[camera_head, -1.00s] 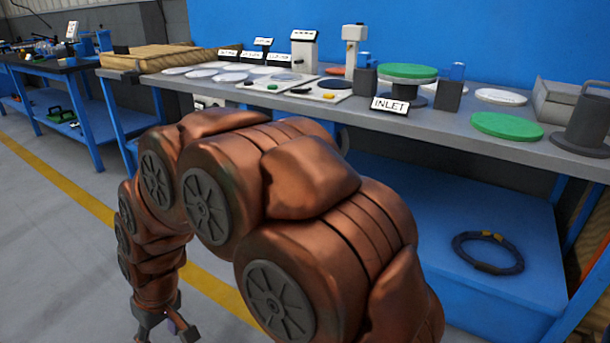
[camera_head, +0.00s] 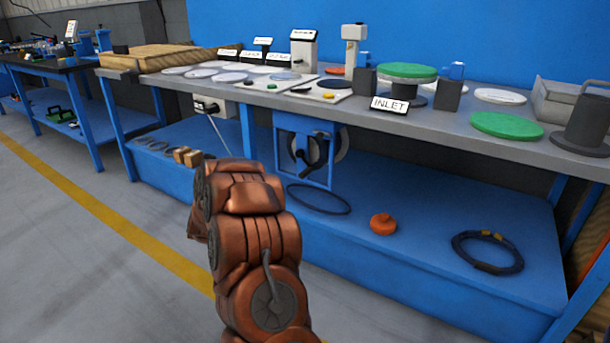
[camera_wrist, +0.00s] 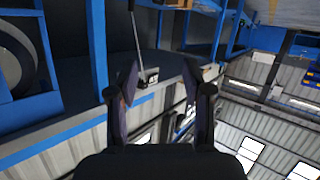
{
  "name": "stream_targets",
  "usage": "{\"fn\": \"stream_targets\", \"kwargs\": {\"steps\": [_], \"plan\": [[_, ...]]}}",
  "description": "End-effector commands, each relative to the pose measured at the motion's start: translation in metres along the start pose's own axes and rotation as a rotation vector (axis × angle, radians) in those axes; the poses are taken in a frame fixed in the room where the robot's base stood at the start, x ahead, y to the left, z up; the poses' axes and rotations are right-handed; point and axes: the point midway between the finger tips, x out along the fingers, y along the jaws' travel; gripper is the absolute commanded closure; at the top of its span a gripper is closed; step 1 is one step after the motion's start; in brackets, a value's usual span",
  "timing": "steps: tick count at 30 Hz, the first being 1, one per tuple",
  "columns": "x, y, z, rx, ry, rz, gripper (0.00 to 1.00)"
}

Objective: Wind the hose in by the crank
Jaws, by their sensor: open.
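The reel (camera_head: 325,148), a grey drum in a blue frame, hangs under the bench. A dark crank-like part with a knob (camera_head: 300,155) shows on its front, too small to make out fully. A black hose loop (camera_head: 319,199) lies on the shelf below; I cannot tell whether it joins the reel. In the wrist view the grey drum (camera_wrist: 14,62) shows at the left edge, beside my gripper. My gripper (camera_wrist: 160,90) is open and nothing shows between its fingers. In the head view my arm hides it.
An orange, knobbed object (camera_head: 383,224) and a dark coil with yellow bands (camera_head: 487,252) lie on the shelf to the right. The bench top (camera_head: 440,122) overhangs the shelf.

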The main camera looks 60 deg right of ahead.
Motion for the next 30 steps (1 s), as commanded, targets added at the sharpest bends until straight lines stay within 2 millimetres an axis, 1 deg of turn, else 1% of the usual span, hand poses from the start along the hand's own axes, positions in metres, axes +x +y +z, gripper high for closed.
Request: {"fn": "stream_targets", "kwargs": {"steps": [1, 2, 3, 5, 6, 7, 8, 9, 11, 12, 15, 18, 21, 25, 30], "plan": [[0.013, 0.026, 0.009, -0.007, 0.03, 0.069, 0.5], [0.019, 0.041, 0.011, -0.014, 0.052, 0.108, 0.5], [0.026, 0.061, 0.013, -0.025, 0.084, 0.163, 0.5], [0.034, 0.093, 0.017, -0.047, 0.129, 0.248, 0.5], [0.037, 0.114, 0.019, -0.062, 0.16, 0.306, 0.5], [0.039, 0.129, 0.022, -0.076, 0.18, 0.348, 0.5], [0.04, 0.145, 0.025, -0.092, 0.2, 0.392, 0.5], [0.04, 0.166, 0.029, -0.112, 0.225, 0.449, 0.5], [0.037, 0.195, 0.036, -0.147, 0.26, 0.534, 0.5], [0.034, 0.212, 0.04, -0.171, 0.283, 0.588, 0.5], [0.024, 0.249, 0.046, -0.228, 0.332, 0.701, 0.5], [0.014, 0.274, 0.051, -0.274, 0.367, 0.786, 0.5], [0.006, 0.289, 0.054, -0.305, 0.388, 0.84, 0.5], [0.003, 0.297, 0.056, -0.322, 0.397, 0.866, 0.5], [0.008, 0.303, 0.052, -0.321, 0.4, 0.868, 0.5]]}}
